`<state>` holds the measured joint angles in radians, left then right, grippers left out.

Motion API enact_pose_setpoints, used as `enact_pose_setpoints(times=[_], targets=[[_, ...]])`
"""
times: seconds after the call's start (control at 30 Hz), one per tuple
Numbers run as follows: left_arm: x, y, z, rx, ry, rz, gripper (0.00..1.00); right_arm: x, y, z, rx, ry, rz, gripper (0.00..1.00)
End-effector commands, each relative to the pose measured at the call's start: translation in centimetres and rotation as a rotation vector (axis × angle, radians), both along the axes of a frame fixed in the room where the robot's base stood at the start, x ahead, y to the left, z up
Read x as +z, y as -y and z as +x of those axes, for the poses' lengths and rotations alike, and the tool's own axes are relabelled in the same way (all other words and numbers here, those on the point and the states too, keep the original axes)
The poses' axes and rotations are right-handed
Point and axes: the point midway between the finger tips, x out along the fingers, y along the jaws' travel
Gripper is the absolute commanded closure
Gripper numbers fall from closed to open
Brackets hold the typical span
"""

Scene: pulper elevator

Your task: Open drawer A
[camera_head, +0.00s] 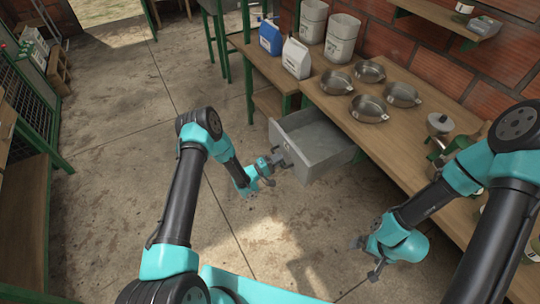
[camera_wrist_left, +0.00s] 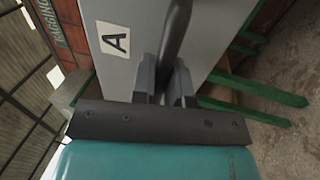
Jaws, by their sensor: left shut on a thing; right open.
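Drawer A (camera_head: 318,168) is a grey drawer pulled out from under the wooden workbench, and its inside looks empty. Its front (camera_wrist_left: 125,75), with a white label "A" (camera_wrist_left: 113,39), fills much of the left wrist view. A dark bar handle (camera_wrist_left: 175,35) stands on that front. My left gripper (camera_head: 278,160) is at the drawer front, and its fingers (camera_wrist_left: 165,85) are shut on the handle. My right gripper (camera_head: 364,258) is open and empty, low in front of the bench, apart from the drawer.
A metal pot (camera_head: 439,124) stands near my right arm. The concrete floor (camera_head: 130,130) left of the drawer is clear.

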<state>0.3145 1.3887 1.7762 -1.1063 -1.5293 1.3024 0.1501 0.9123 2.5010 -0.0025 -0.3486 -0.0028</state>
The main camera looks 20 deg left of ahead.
Motion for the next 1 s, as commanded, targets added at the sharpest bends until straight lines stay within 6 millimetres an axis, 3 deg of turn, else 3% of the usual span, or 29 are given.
enact_pose_setpoints(times=[0.43,0.47,0.7,1.0], targets=[[0.00,0.43,-0.15,-0.012,0.000,0.000,1.00,0.00,0.01,0.00,0.000,0.000,0.000,0.00],[0.00,0.43,-0.15,-0.012,0.000,0.000,0.84,0.00,0.01,0.00,0.000,0.000,0.000,0.00],[0.00,0.44,-0.15,-0.012,0.000,0.000,0.61,0.00,0.00,0.00,0.000,0.000,0.000,0.00],[-0.04,0.32,-0.27,-0.012,0.000,0.000,0.61,0.00,0.00,0.01,0.000,0.000,0.000,0.00]])
